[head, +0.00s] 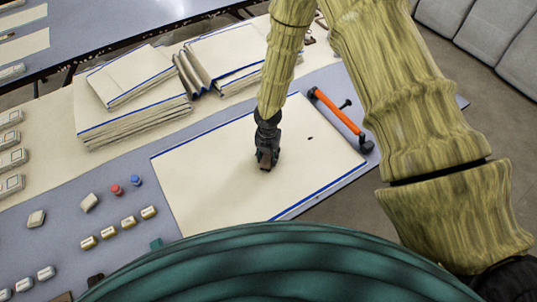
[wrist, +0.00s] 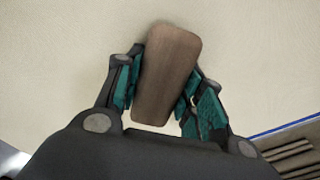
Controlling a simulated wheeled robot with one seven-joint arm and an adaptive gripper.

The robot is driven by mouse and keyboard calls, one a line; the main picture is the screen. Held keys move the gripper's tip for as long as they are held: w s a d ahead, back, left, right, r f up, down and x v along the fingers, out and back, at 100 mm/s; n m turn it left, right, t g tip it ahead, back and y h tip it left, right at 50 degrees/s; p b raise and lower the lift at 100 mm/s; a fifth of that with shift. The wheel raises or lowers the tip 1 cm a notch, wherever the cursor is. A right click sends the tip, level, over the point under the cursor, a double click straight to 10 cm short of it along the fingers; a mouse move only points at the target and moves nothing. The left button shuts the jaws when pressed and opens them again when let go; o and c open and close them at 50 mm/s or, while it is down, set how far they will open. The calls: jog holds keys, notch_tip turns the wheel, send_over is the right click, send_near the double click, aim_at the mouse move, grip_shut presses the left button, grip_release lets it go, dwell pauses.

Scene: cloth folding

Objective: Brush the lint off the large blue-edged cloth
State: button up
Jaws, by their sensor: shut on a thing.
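The large cream cloth (head: 215,165) with blue edges lies flat on the table, and its surface also fills most of the wrist view (wrist: 60,50). A small dark speck (head: 310,138) sits on it, right of my gripper. My gripper (head: 267,158) is over the middle of the cloth, pointing down. In the wrist view, my gripper (wrist: 163,95) is shut on a brown wooden block-like piece, seemingly the brush (wrist: 167,70). Its underside is hidden, so I cannot tell whether it touches the cloth.
An orange-handled tool (head: 338,112) lies at the cloth's right edge. Folded blue-edged cloths (head: 130,95) are stacked behind. Red and blue pieces (head: 117,190), small blocks (head: 88,202) and several labelled pieces (head: 128,222) stand left on the blue-grey table (head: 60,245).

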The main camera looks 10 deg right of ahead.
aim_at(286, 151)
jog(key=shift+w+d+f+p, duration=0.1)
jog(key=shift+w+d+p, duration=0.2)
jog(key=shift+d, duration=0.75)
jog(key=shift+w+d+f+p, duration=0.1)
jog(key=shift+w+d+p, duration=0.15)
jog(key=shift+d, duration=0.75)
jog(key=shift+w+d+r+p, duration=0.1)
jog(key=shift+w+d+p, duration=0.25)
jog(key=shift+d, duration=0.6)
jog(key=shift+w+d+p, duration=0.2)
jog(key=shift+w+d, duration=0.15)
jog(key=shift+d, duration=0.6)
jog(key=shift+r+p, duration=2.05)
jog(key=shift+r, duration=1.05)
notch_tip(286, 151, up, 3)
jog(key=shift+f+p, duration=0.1)
jog(key=shift+p, duration=1.05)
jog(key=shift+a, duration=0.1)
